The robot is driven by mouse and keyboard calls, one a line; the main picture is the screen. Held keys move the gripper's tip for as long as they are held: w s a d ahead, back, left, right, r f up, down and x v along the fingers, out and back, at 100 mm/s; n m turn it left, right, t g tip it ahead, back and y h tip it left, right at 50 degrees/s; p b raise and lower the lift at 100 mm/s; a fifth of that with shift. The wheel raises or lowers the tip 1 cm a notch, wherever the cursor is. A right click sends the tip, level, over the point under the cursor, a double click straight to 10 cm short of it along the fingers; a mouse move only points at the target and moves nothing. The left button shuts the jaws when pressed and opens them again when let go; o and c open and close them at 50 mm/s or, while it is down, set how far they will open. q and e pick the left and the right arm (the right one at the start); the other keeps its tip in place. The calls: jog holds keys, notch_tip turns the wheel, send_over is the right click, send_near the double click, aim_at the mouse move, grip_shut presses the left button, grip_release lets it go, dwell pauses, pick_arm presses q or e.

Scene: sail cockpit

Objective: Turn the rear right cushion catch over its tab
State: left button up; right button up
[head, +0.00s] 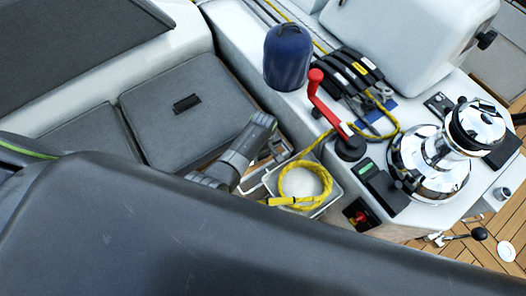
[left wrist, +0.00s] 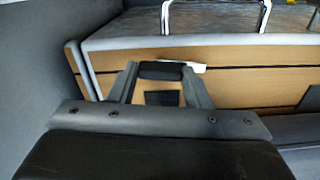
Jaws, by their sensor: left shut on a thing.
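My left gripper (head: 268,152) is down in the narrow gap between the grey seat cushion (head: 170,105) and the white side moulding in the head view. In the left wrist view, its two fingers (left wrist: 160,75) are shut on a small black rounded catch (left wrist: 160,70). A white tab-like strip (left wrist: 196,67) shows just beside the catch, partly behind a finger. A tan wood panel (left wrist: 240,75) lies behind them. I cannot tell how far the catch is turned. The catch is hidden in the head view. My right gripper is not in view.
An open tray (head: 333,197) with coiled yellow rope (head: 303,183) is close to the gripper. A red-handled lever (head: 317,90), a blue cylinder (head: 287,57) and a chrome winch (head: 430,160) stand on the moulding. A large dark shape covers the lower foreground.

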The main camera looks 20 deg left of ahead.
pick_arm(q)
jog(key=m+p, duration=0.1)
jog(key=m, duration=0.2)
jog(key=shift+r+p, duration=0.1)
jog(key=shift+p, duration=0.25)
jog(key=m+p, duration=0.1)
jog(key=m, duration=0.4)
jog(key=shift+p, duration=0.3)
jog(key=m+p, duration=0.1)
jog(key=m, duration=0.3)
jog(key=shift+m+p, duration=0.3)
jog(key=shift+m, duration=1.8)
jog(key=o, duration=1)
